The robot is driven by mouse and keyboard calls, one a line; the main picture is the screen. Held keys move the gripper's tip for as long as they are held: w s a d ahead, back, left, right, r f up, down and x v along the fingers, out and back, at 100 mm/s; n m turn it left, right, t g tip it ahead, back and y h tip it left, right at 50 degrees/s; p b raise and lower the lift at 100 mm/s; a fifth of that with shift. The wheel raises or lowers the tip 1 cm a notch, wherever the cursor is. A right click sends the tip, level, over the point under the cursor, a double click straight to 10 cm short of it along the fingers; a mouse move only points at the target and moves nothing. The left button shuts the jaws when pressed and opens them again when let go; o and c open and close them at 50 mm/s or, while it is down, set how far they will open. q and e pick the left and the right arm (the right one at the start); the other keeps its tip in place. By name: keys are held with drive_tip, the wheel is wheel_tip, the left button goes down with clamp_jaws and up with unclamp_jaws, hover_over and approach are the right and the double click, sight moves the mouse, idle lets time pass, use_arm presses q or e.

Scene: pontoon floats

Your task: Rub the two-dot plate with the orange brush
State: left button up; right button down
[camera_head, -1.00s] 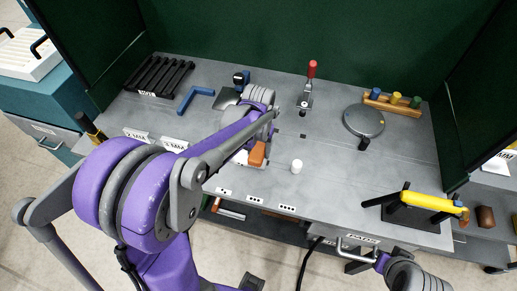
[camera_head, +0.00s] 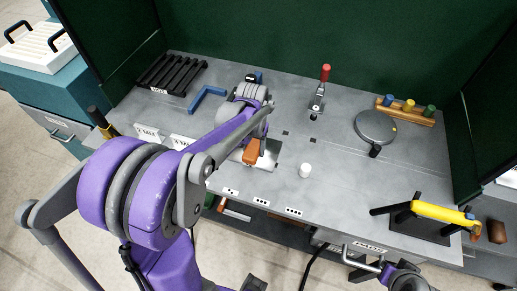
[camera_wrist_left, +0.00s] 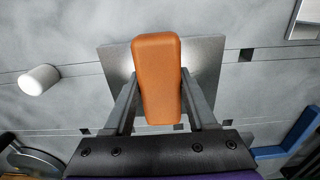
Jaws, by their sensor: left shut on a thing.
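My left gripper (camera_head: 252,141) is shut on the orange brush (camera_head: 250,151), which points down at the worktop. The left wrist view shows the orange brush (camera_wrist_left: 158,75) between the two grey fingers (camera_wrist_left: 158,100). A shiny square metal plate (camera_head: 269,154) lies under the brush; it also shows in the left wrist view (camera_wrist_left: 207,65). I cannot tell whether the brush touches it. The plate lies behind small dot labels on the front edge, the leftmost (camera_head: 231,191) apparently with two dots. My right gripper is low at the right edge of the drawer, mostly unclear.
A white cylinder (camera_head: 305,170) stands right of the plate. A red-handled clamp (camera_head: 319,95), a round grey disc (camera_head: 375,127) and a peg block (camera_head: 405,112) stand farther back. A yellow tool rests on a black stand (camera_head: 420,226). A blue angle piece (camera_head: 206,98) lies at left.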

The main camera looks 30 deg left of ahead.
sight(267, 158)
use_arm(q)
drive_tip(key=shift+s+a+f, duration=0.1)
drive_tip(key=shift+s+a, duration=0.05)
drive_tip(key=shift+a, duration=0.35)
drive_tip(key=shift+s+a, duration=0.15)
drive_tip(key=shift+a, duration=0.35)
drive_tip(key=shift+s+a, duration=0.2)
drive_tip(key=shift+a, duration=0.6)
drive_tip(key=shift+s+a, duration=0.15)
drive_tip(key=shift+a, duration=0.6)
drive_tip(key=shift+f+b, duration=0.1)
drive_tip(key=shift+b, duration=0.3)
drive_tip(key=shift+c, duration=0.6)
drive_tip(key=shift+d, duration=0.25)
drive_tip(key=shift+w+d, duration=0.2)
drive_tip(key=shift+d, duration=0.55)
drive_tip(key=shift+w+d, duration=0.2)
drive_tip(key=shift+d, duration=0.5)
drive_tip(key=shift+w+d, duration=0.15)
drive_tip(key=shift+d, duration=0.65)
drive_tip(key=shift+w+d, duration=0.15)
drive_tip(key=shift+d, duration=0.6)
clamp_jaws()
drive_tip(key=shift+w+d, duration=0.25)
drive_tip(key=shift+d, duration=0.6)
drive_tip(key=shift+w+d, duration=0.2)
drive_tip(key=shift+d, duration=0.6)
drive_tip(key=shift+r, duration=0.2)
